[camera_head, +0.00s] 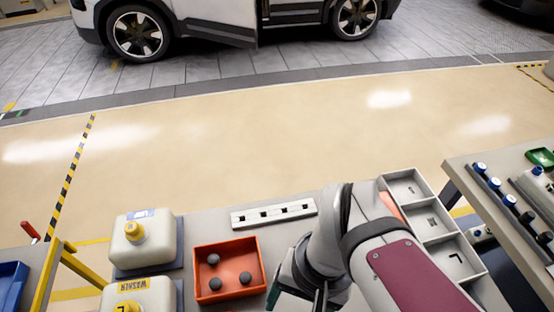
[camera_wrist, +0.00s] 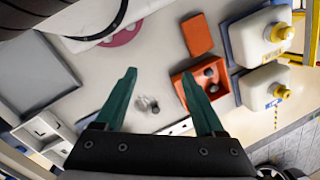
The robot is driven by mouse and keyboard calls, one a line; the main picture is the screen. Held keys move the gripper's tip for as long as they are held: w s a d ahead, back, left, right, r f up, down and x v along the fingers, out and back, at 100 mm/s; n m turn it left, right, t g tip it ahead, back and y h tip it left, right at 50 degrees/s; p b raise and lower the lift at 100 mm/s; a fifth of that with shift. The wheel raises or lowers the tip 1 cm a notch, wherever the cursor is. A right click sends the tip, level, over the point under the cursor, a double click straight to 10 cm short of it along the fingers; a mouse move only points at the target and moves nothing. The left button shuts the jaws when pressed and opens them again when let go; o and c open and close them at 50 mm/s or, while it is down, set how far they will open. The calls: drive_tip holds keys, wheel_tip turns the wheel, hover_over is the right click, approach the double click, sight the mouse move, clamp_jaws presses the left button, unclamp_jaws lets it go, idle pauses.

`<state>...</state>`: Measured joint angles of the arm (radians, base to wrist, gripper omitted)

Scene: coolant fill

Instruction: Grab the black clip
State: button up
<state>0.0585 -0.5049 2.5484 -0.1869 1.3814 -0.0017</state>
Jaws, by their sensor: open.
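My gripper (camera_wrist: 158,75) is open and empty, its two green fingers spread apart and pointing at the grey worktop. A small grey, dark-marked piece (camera_wrist: 148,105) lies on the worktop and shows between the fingers in the wrist view; I cannot tell whether it is the black clip. In the head view my arm hides that part of the bench, and only a sliver of a green finger (camera_head: 272,296) shows. A thin dark L-shaped mark or part (camera_head: 457,254) shows in the front compartment of the grey divided tray (camera_head: 432,235).
A red-orange bin (camera_head: 198,283) with dark balls stands beside white jugs (camera_head: 132,254) on the left. A white strip with dark square holes (camera_head: 243,220) lies along the far edge. The wrist view shows an orange block (camera_wrist: 197,35) and a pink disc (camera_wrist: 122,38).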

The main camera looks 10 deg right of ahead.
drive_tip(key=w+d+f+m+t+y, duration=0.2)
drive_tip(key=d+f+m+t, duration=0.1)
drive_tip(key=d+f+m, duration=0.2)
drive_tip(key=w+d+f+m+t+y, duration=0.3)
drive_tip(key=d+f+m, duration=0.2)
drive_tip(key=m, duration=0.3)
drive_tip(key=w+d+f+m+t+y, duration=0.2)
drive_tip(key=d+f+m+t, duration=0.1)
drive_tip(key=d+f+m, duration=0.2)
drive_tip(key=shift+w+d+f+m+t+y, duration=0.15)
drive_tip(key=shift+w+d+m+t, duration=0.1)
drive_tip(key=shift+m, duration=0.3)
drive_tip(key=shift+w+d+m+t+y, duration=0.15)
drive_tip(key=shift+d+m, duration=0.1)
drive_tip(key=shift+m, duration=0.3)
drive_tip(key=shift+w+f+m, duration=0.1)
drive_tip(key=shift+f+m, duration=0.2)
drive_tip(key=shift+f, duration=0.05)
drive_tip(key=x, duration=1.5)
drive_tip(key=shift+w+d+f, duration=0.2)
clamp_jaws()
